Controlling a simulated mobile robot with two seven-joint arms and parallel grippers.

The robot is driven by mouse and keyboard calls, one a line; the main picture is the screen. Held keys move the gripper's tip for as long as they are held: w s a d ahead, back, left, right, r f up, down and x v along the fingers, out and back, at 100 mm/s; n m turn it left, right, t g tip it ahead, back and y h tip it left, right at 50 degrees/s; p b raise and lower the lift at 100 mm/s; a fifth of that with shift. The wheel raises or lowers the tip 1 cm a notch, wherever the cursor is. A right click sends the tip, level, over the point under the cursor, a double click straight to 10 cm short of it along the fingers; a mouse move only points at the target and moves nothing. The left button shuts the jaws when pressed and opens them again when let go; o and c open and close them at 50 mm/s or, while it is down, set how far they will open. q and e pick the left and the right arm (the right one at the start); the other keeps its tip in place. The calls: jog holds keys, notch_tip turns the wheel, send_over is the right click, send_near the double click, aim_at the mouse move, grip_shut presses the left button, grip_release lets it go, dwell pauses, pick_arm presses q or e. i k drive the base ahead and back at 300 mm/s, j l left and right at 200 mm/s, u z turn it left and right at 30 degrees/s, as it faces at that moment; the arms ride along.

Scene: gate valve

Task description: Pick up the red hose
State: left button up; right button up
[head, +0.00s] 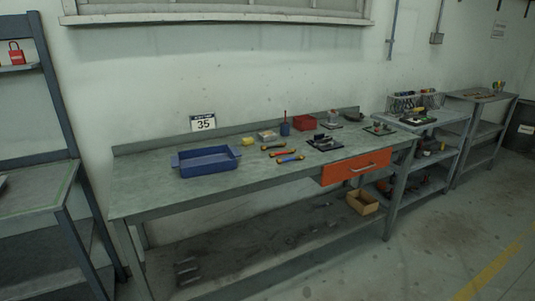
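I cannot make out a red hose anywhere in the head view. The reddish things that show are a small red box (305,122) at the back of the grey workbench (145,192), an orange-red drawer (356,167) under its right end, and a red padlock-shaped item (16,53) on the shelf at far left. Several small hand tools (290,158) with yellow, red and blue handles lie mid-bench, too small to tell apart well. Neither of my grippers is in view.
A blue tray (210,172) sits on the bench's left half, with bare surface around it. A tan box (362,203) stands on the lower shelf. Grey shelf carts (450,120) stand to the right, another grey bench (35,203) to the left. The floor at front right is clear.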

aim_at(272, 155)
jog(key=i+l+u, duration=0.2)
jog(key=u, duration=0.25)
jog(key=i+l+u, duration=0.1)
jog(key=l+u, duration=0.3)
jog(key=i+l+u, duration=0.15)
jog(key=l, duration=0.25)
jog(key=l+u, duration=0.2)
jog(key=l, duration=0.2)
jog(key=i+l+u, duration=0.1)
jog(key=l, duration=0.5)
jog(key=i+l+u, duration=0.1)
jog(key=l, duration=0.55)
jog(key=i+l+u, duration=0.1)
jog(key=l, duration=1.7)
jog(key=i+l, duration=0.15)
jog(key=l, duration=1)
